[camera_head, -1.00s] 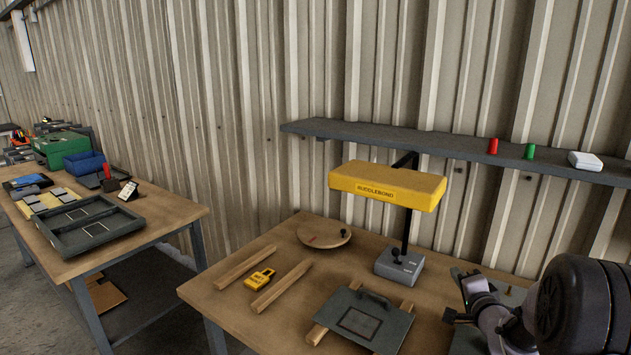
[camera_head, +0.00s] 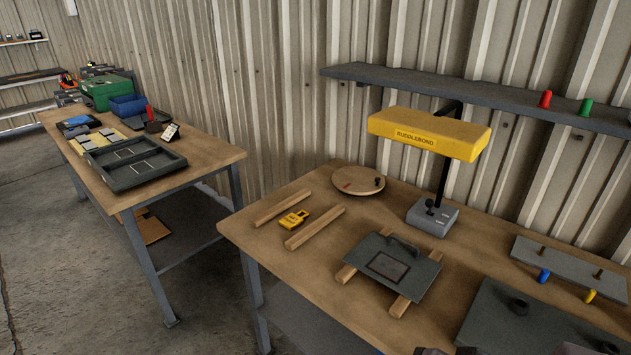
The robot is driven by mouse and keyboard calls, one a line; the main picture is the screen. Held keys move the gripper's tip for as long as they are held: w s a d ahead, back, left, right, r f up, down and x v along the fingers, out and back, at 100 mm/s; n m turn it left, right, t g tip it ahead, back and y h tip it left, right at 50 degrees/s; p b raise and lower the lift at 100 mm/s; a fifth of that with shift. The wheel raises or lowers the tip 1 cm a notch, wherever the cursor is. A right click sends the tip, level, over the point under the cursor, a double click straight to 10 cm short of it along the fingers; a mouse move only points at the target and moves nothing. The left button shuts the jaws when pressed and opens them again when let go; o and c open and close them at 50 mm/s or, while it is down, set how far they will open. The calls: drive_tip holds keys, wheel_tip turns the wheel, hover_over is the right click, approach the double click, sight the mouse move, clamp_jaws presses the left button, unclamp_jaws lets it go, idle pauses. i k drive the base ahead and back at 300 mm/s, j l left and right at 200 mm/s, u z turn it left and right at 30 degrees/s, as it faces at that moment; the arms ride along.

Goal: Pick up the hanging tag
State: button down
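No tag is seen hanging from anything. A small yellow piece with dark markings and a loop at one end (camera_head: 294,220) lies flat on the near workbench between two wooden strips; it may be the tag, but I cannot tell for sure. A small white card with a dark edge (camera_head: 169,133) leans upright on the far left table. Only dark slivers at the bottom edge, likely my arm, show. My gripper's fingers are not in view.
The near workbench (camera_head: 275,245) also holds a round wooden disc (camera_head: 358,181), a yellow RUDDLEBOND lamp (camera_head: 428,134), a dark plate (camera_head: 390,268) on wooden strips and grey plates with pegs at right. A shelf (camera_head: 450,90) runs along the wall. Floor (camera_head: 60,260) at left is clear.

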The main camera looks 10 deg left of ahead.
sight(291, 222)
drive_tip(key=i+j+z, duration=0.1)
drive_tip(key=i+j, duration=0.35)
drive_tip(key=j, duration=0.25)
drive_tip(key=i+j+z, duration=0.15)
drive_tip(key=j, duration=0.25)
drive_tip(key=i+j, duration=0.25)
drive_tip(key=j, duration=0.15)
drive_tip(key=i+j+z, duration=0.15)
drive_tip(key=j, duration=0.2)
drive_tip(key=i+j, duration=0.25)
drive_tip(key=j, duration=0.2)
drive_tip(key=i+j+z, duration=0.15)
drive_tip(key=j, duration=0.25)
drive_tip(key=i+j, duration=0.15)
drive_tip(key=j, duration=0.25)
drive_tip(key=i+z, duration=0.05)
